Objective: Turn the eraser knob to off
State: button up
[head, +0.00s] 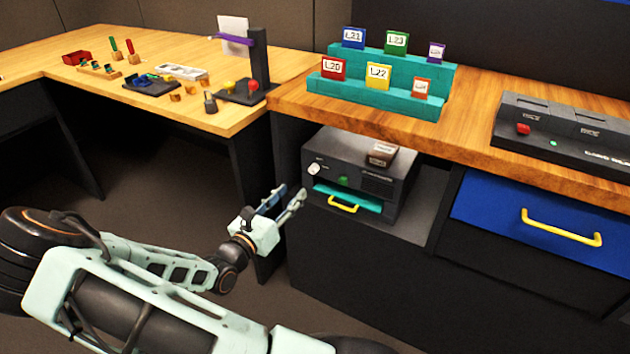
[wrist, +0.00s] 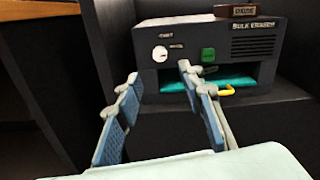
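The bulk eraser (head: 345,178) is a dark box on the low shelf under the wooden counter. Its white round knob (head: 313,169) is at the left of its front face; it also shows in the wrist view (wrist: 160,54). A green button (wrist: 208,55) is right of the knob, above a teal drawer (wrist: 240,78) with a yellow handle (wrist: 226,91). My gripper (head: 287,195) is open and empty, in front of and left of the eraser, apart from it. In the wrist view its fingers (wrist: 158,80) are spread on either side of the knob, which lies farther off. The knob's setting is too small to read.
A brown block (head: 381,154) marked with a label lies on top of the eraser. The counter overhangs the shelf. A blue drawer (head: 500,225) with a yellow handle is at right. Labelled cards stand on a teal stepped rack (head: 350,92). Open floor lies left of the cabinet.

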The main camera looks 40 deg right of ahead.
aim_at(312, 171)
jog(key=b+x, duration=0.2)
jog(key=x, duration=0.7)
jog(key=shift+d+f+b, duration=0.1)
jog(key=shift+b, duration=0.25)
jog(key=shift+x, duration=0.75)
jog(key=shift+c, duration=0.4)
grip_shut()
